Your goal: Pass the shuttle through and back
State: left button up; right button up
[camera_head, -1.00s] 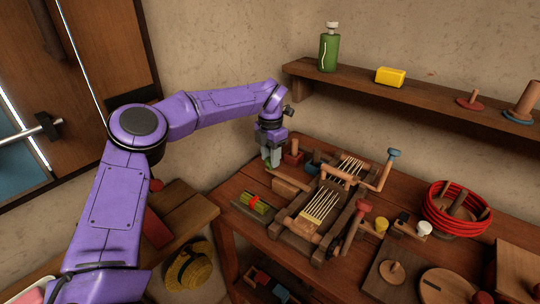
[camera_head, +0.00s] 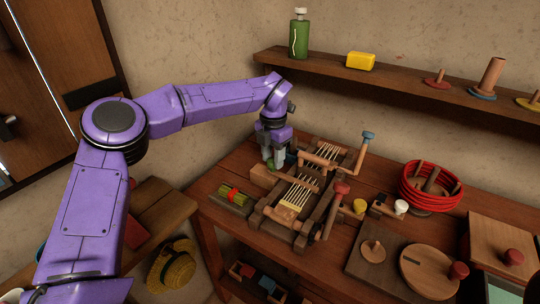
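The small wooden loom (camera_head: 298,193) stands on the workbench, with pale warp threads stretched over its frame. A crank with a blue knob (camera_head: 368,135) rises at its back right, and a red-knobbed handle (camera_head: 341,187) stands at its front right. My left gripper (camera_head: 273,164) points down at the loom's left side, above or beside a plain wooden block (camera_head: 264,177). A small dark green thing (camera_head: 290,163) shows by its fingertips; I cannot tell whether it is held or is the shuttle. The finger gap is not clear. My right gripper is out of view.
A red-banded yellow-green bundle (camera_head: 233,195) lies left of the loom. A red coil (camera_head: 431,187) and a round wooden lid (camera_head: 428,270) stand to the right. The wall shelf (camera_head: 400,80) holds a green bottle (camera_head: 299,36) and a yellow block (camera_head: 360,61).

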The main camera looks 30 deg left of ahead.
pick_arm(q)
jog(key=o, duration=0.3)
notch_tip(320, 180, up, 11)
jog(key=shift+f, duration=0.2)
